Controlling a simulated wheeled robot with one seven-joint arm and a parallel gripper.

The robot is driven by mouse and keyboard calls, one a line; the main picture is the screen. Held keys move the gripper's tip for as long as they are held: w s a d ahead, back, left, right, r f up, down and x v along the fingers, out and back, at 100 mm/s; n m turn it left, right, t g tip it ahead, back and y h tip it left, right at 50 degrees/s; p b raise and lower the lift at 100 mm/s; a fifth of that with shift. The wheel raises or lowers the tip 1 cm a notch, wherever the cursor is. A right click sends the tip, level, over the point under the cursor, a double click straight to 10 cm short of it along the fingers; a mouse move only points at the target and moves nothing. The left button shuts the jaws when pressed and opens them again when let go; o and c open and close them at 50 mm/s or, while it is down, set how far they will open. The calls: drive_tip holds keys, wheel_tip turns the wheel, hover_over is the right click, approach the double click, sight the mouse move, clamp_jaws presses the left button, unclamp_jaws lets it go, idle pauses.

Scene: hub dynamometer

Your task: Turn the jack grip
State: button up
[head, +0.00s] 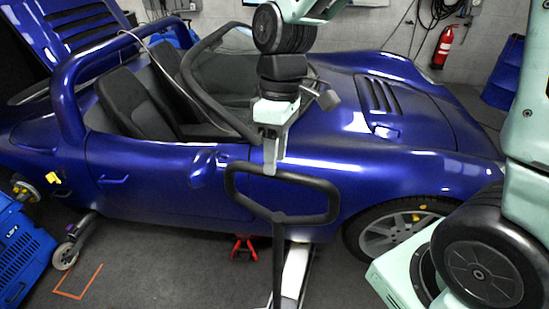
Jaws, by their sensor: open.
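The jack grip (279,216) is a black, rounded loop handle on top of a dark upright shaft, in the middle of the head view in front of the blue car. The pale jack body (296,270) shows low behind the shaft, partly under the car. My gripper (269,170) points down from above, with its fingertips at the loop's top bar, left of its middle. The fingers are seen nearly edge-on and overlap the bar in the picture. The jaws are open. I cannot tell whether the bar lies between the fingers or whether they touch it.
The blue open-top car (160,185) fills the space behind the grip. A red stand (244,248) is on the floor under its sill. A blue machine (22,250) stands at the left, with a caster (66,255) nearby.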

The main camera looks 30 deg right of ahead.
drive_tip(key=shift+s+a+f, duration=0.15)
drive_tip(key=shift+f, duration=0.95)
clamp_jaws()
